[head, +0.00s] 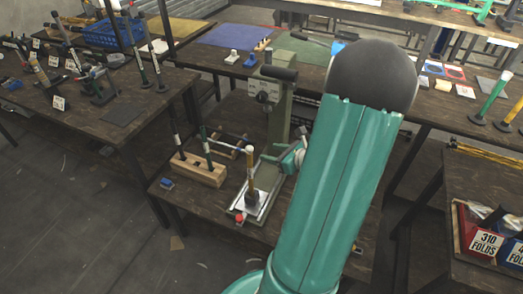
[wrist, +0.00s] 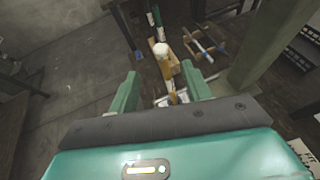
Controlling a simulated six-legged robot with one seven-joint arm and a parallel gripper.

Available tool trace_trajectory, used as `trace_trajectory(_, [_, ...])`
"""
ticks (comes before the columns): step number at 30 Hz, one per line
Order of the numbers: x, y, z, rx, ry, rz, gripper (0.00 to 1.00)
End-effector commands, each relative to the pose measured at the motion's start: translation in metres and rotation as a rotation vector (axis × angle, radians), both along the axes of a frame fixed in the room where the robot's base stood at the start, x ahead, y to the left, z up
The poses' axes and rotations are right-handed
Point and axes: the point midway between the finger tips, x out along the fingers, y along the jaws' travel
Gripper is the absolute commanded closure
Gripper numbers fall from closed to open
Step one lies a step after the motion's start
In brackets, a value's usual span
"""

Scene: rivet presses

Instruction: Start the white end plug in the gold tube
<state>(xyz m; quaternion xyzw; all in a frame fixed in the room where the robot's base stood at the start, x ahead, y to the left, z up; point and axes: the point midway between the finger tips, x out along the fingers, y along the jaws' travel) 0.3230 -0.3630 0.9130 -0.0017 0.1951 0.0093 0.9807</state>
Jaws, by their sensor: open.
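A gold tube (head: 250,167) stands upright in a dark holder (head: 252,197) on the plate of the green press. A white end plug (head: 249,149) shows at the tube's top; I cannot tell whether it is seated in the tube or only resting on it. In the wrist view the gold tube (wrist: 168,78) with the white plug (wrist: 160,49) appears between the two teal fingers of my gripper (wrist: 160,74). The fingers are apart, with gaps on both sides of the tube. In the head view my arm hides most of my gripper.
The green press column (head: 280,100) rises just behind the tube. A wooden block (head: 199,170) with dark and green-topped rods stands to the left. A small blue piece (head: 167,184) lies on the bench's left edge. Several tubes crowd the left table.

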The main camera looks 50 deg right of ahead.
Motion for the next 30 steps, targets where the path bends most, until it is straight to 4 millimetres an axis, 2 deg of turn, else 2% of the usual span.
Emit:
trace_trajectory(3, [-0.023,-0.002,0.010,-0.002,0.001,-0.003,0.51])
trace_trajectory(9, [-0.045,-0.001,0.019,-0.001,0.000,-0.001,0.51])
trace_trajectory(30, [-0.048,-0.001,0.020,-0.001,0.000,0.000,0.51])
